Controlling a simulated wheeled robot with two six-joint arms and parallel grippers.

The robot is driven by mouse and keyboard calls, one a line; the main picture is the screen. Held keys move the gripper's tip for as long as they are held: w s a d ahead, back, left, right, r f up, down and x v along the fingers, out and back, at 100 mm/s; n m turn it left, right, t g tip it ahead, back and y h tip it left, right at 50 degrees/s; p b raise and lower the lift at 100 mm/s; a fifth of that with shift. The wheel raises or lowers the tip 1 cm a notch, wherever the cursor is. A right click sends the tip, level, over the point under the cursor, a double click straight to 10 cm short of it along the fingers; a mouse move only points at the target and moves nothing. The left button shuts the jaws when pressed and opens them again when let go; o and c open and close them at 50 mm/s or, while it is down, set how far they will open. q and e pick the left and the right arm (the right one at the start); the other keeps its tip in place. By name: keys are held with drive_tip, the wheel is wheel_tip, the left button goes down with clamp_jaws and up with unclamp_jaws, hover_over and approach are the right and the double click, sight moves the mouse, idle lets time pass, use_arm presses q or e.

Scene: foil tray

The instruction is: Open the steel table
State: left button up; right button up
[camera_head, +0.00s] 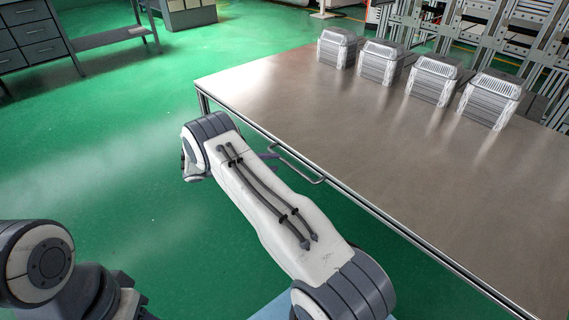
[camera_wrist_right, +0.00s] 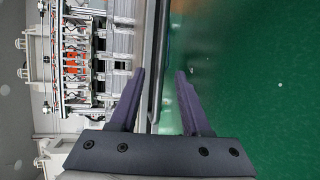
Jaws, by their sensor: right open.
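The steel table (camera_head: 345,105) has a wide brushed top and stands at the right of the head view. A bar handle (camera_head: 313,178) sticks out from its near long edge. My right arm reaches up to that edge and hides most of the right gripper (camera_head: 271,156); purple finger parts show beside the handle's left end. In the right wrist view, the right gripper (camera_wrist_right: 163,72) has its two purple fingers apart. The table's edge (camera_wrist_right: 153,60) runs up between them, nearer the left finger. I cannot tell whether a finger touches the handle. My left gripper is out of view.
Several foil-like ribbed blocks (camera_head: 379,62) stand in a row along the table's far side. Metal racks (camera_head: 465,25) stand behind. A grey drawer cabinet (camera_head: 30,38) and a low bench (camera_head: 105,37) are at upper left. The green floor (camera_head: 110,150) left of the table is clear.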

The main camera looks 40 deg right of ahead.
sight(285, 160)
drive_tip(key=x, duration=0.5)
drive_tip(key=shift+d+b, duration=0.1)
drive_tip(key=shift+b, duration=0.3)
clamp_jaws()
idle(1.0)
